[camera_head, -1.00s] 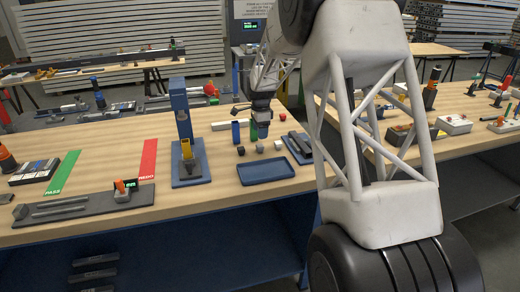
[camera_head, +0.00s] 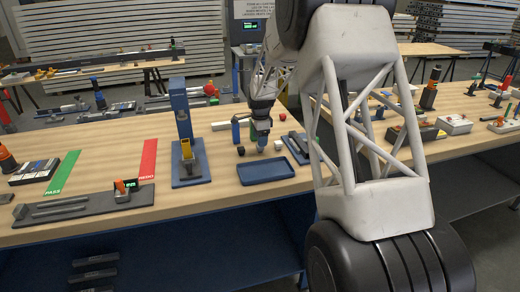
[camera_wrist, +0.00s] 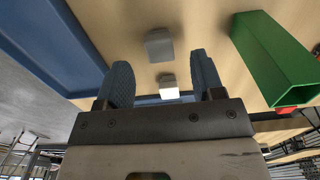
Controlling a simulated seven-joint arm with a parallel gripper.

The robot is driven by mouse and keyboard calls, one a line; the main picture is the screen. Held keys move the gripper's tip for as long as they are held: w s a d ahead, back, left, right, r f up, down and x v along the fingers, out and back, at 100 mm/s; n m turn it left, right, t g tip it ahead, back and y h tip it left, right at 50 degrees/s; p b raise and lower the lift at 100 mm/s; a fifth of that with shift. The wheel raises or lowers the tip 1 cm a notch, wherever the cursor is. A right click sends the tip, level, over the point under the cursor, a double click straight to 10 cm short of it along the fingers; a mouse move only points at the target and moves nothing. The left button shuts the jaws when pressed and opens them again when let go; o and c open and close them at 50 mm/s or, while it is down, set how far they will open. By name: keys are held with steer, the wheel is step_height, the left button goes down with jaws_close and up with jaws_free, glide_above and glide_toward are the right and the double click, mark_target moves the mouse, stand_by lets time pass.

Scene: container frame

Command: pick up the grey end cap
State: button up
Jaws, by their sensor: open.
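The grey end cap (camera_wrist: 159,44) is a small grey block on the wooden bench top. In the wrist view it lies just above the gap between the fingertips, roughly centred and apart from both. In the head view it is hidden or merged with the fingers. My gripper (camera_wrist: 160,66) is open and empty, with a blue finger on each side. In the head view my gripper (camera_head: 262,145) points down low over the bench, behind the blue tray (camera_head: 265,183).
A white cap (camera_wrist: 169,86) shows between the fingers, farther along. A green tube (camera_wrist: 275,60) lies close on the right in the wrist view. The tray's wall (camera_wrist: 45,40) is on the left. A dark cap (camera_head: 241,150) and a blue tube (camera_head: 236,131) stand left of my gripper.

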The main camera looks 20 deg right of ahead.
mark_target(260, 149)
steer(key=shift+f, duration=2.1)
steer(key=shift+c, duration=0.2)
steer(key=c, duration=1)
